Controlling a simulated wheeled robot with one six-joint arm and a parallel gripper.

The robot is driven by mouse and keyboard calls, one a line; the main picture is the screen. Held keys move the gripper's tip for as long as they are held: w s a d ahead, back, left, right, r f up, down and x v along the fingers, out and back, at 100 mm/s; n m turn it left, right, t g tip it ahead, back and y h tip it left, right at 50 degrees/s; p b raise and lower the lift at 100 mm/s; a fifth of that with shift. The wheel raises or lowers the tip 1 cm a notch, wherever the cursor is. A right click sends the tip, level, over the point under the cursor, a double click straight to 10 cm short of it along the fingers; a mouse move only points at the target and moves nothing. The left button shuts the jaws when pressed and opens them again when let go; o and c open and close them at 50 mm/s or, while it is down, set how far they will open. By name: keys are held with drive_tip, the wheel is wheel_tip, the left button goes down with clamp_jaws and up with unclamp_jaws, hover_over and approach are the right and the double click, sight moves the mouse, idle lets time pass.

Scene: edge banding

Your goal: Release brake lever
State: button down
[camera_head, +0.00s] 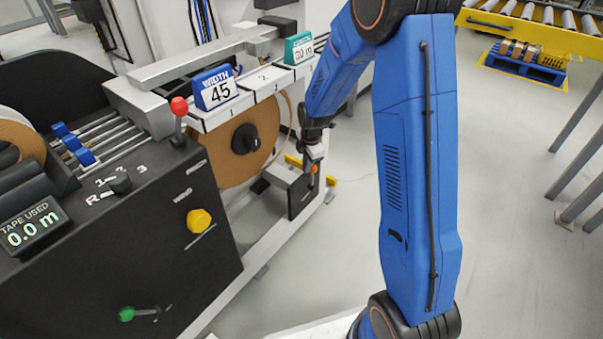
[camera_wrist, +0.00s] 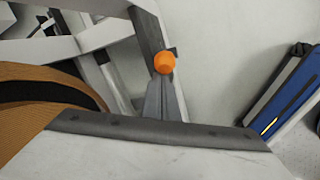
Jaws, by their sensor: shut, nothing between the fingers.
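The brake lever's orange knob (camera_head: 313,170) shows in the head view in front of a small grey box (camera_head: 304,198) low on the machine's frame. The knob also shows in the wrist view (camera_wrist: 165,62), near the top centre. My gripper (camera_head: 314,156) is shut and empty, its fingertips right at the knob. In the wrist view its grey fingers (camera_wrist: 164,80) point up at the knob, and I cannot tell whether they touch it. Most of the lever's shaft is hidden.
A brown tape roll (camera_head: 238,165) hangs just left of my gripper. The black control panel (camera_head: 150,220) has a red-knobbed lever (camera_head: 179,107), a yellow knob (camera_head: 199,221) and a green-knobbed lever (camera_head: 127,314). A roller conveyor (camera_head: 530,25) stands at the back right. The floor to the right is largely clear.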

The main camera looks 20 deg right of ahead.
drive_tip(key=w+d, duration=0.5)
drive_tip(key=shift+d+f, duration=0.35)
drive_tip(key=shift+d, duration=0.05)
idle(0.3)
drive_tip(key=shift+d, duration=0.1)
drive_tip(key=s+a+r, duration=0.1)
drive_tip(key=s+r, duration=0.2)
drive_tip(key=r, duration=1.4)
drive_tip(key=shift+s+r, duration=0.15)
drive_tip(key=shift+r, duration=0.2)
